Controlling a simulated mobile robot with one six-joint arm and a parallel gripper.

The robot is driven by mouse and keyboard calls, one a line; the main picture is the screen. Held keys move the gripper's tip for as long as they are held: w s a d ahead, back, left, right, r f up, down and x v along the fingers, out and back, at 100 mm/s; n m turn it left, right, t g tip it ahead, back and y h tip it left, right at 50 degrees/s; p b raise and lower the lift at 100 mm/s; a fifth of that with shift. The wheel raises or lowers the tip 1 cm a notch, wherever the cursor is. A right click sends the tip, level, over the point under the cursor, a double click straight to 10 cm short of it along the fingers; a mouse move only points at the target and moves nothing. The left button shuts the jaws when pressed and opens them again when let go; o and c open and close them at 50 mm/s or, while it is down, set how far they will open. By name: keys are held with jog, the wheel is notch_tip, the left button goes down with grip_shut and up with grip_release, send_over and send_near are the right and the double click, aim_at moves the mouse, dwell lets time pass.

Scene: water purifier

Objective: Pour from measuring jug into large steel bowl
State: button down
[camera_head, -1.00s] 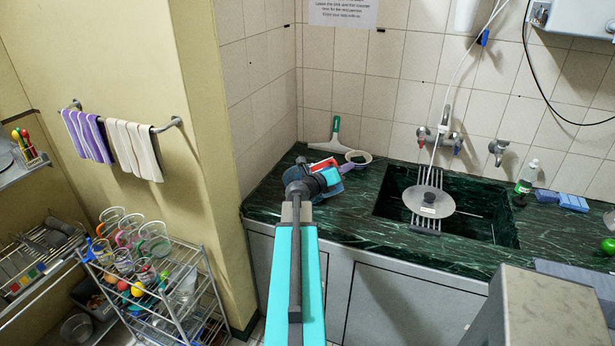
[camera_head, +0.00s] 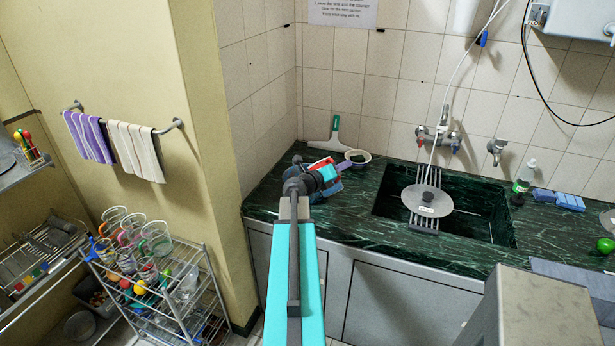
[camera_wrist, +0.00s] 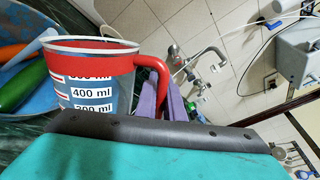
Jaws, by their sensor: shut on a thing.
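My gripper (camera_wrist: 163,103) has purple fingers shut on the jug's handle. In the head view my gripper (camera_head: 343,169) is partly hidden by my own arm, over the left part of the counter. A small pale-rimmed bowl (camera_head: 358,153) stands just beyond it; I cannot tell if it is the steel bowl. The jug's contents are hidden.
A blue container (camera_wrist: 30,88) with a carrot and a cucumber lies beside the jug. A squeegee (camera_head: 334,135) leans near the wall. The sink (camera_head: 470,205) with a round lid (camera_head: 428,200) is to the right. Bare green counter (camera_head: 370,222) lies between.

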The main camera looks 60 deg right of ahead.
jog(key=shift+w+d+r+n+p, duration=0.3)
jog(key=shift+w+n+p, duration=0.35)
jog(key=shift+p, duration=2.1)
jog(key=shift+w+d+n+g+y+p, duration=0.35)
jog(key=shift+n+p, duration=0.5)
jog(key=shift+p, duration=0.85)
jog(key=shift+w+d+r+n, duration=0.25)
jog(key=shift+w+r+n, duration=0.45)
jog(key=shift+r, duration=0.05)
jog(key=shift+w+d+f+n+g+y, duration=0.1)
jog(key=shift+w+d+n+g+y, duration=0.2)
jog(key=shift+w, duration=0.35)
jog(key=shift+w+d+n+g+y, duration=0.1)
jog(key=shift+w+d+n, duration=0.25)
jog(key=shift+w, duration=0.3)
jog(key=shift+w+d+n, duration=0.15)
jog(key=shift+w+n, duration=0.1)
jog(key=shift+s+a+m+t, duration=0.15)
jog(key=shift+s+a+m, duration=0.35)
jog(key=shift+s, duration=0.35)
jog(key=shift+s+a+m+t, duration=0.1)
jog(key=shift+s+a+m, duration=0.35)
jog(key=shift+s, duration=0.35)
jog(key=shift+s+f+h, duration=0.1)
jog(key=shift+s+h, duration=0.05)
jog(key=shift+h, duration=0.1)
jog(key=shift+s+a+f+m, duration=0.1)
jog(key=shift+f+m, duration=0.05)
jog(key=shift+m, duration=0.1)
